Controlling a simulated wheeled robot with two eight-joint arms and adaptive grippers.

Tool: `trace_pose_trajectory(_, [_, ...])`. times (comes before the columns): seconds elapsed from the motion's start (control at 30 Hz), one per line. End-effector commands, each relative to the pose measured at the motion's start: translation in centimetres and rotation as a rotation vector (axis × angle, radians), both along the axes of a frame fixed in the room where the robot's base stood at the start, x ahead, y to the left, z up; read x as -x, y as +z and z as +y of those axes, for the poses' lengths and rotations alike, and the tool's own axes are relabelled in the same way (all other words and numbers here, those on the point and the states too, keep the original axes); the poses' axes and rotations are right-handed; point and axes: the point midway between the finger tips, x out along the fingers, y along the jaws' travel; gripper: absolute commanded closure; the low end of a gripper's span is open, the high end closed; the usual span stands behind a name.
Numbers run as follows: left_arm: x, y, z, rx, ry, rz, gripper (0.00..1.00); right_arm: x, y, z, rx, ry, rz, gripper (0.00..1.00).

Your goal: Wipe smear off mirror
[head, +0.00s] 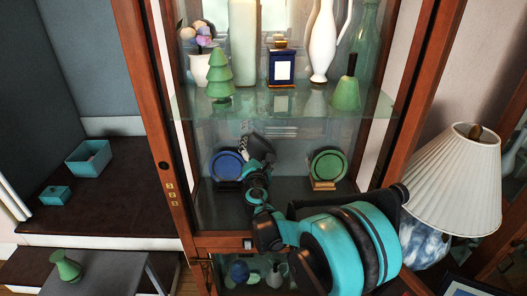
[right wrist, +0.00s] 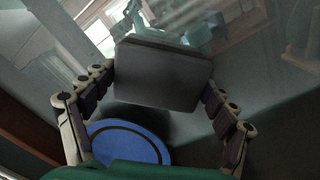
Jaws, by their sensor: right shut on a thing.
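My right gripper (head: 257,160) reaches into the lower bay of the glass-front cabinet. In the right wrist view its two fingers (right wrist: 160,84) are shut on a dark grey pad (right wrist: 165,68), held between the fingertips. The mirror (head: 305,148) forms the back of this bay, and its hazy, reflecting surface fills much of the right wrist view (right wrist: 268,120). The pad is close to the mirror; I cannot tell whether it touches. I cannot clearly make out the smear; pale marks near the gripper may be smear or reflection. My left gripper is out of view.
A blue plate (head: 226,166) stands left of my gripper, and a green plate (head: 328,165) on a stand is to the right. A glass shelf (head: 310,102) above carries a vase (head: 324,45), a green bell (head: 346,94) and other ornaments. A lamp (head: 455,175) stands outside, right.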

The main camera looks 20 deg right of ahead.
Motion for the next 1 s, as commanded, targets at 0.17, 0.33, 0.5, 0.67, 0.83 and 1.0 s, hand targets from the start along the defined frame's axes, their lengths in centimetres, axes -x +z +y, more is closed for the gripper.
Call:
trace_pose_trajectory(0.17, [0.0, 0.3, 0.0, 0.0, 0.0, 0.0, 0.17, -0.1, 0.4, 0.3, 0.0, 0.001, 0.0, 0.61])
trace_pose_trajectory(0.33, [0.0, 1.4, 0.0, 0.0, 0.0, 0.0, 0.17, 0.0, 1.9, 0.3, 0.001, 0.001, 0.0, 0.61])
trace_pose_trajectory(0.5, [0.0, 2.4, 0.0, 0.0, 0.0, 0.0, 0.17, 0.1, 3.3, 0.3, 0.001, 0.0, 0.0, 0.61])
trace_pose_trajectory(0.67, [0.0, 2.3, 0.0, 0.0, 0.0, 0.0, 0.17, 0.2, 3.3, 0.0, 0.0, -0.001, 0.0, 0.61])
trace_pose_trajectory(0.83, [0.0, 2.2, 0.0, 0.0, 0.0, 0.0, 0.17, 0.5, 3.2, -1.2, 0.0, -0.003, 0.0, 0.61])
trace_pose_trajectory(1.0, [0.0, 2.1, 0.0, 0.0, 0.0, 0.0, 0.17, 0.8, 3.2, -2.7, 0.0, -0.003, 0.0, 0.61])
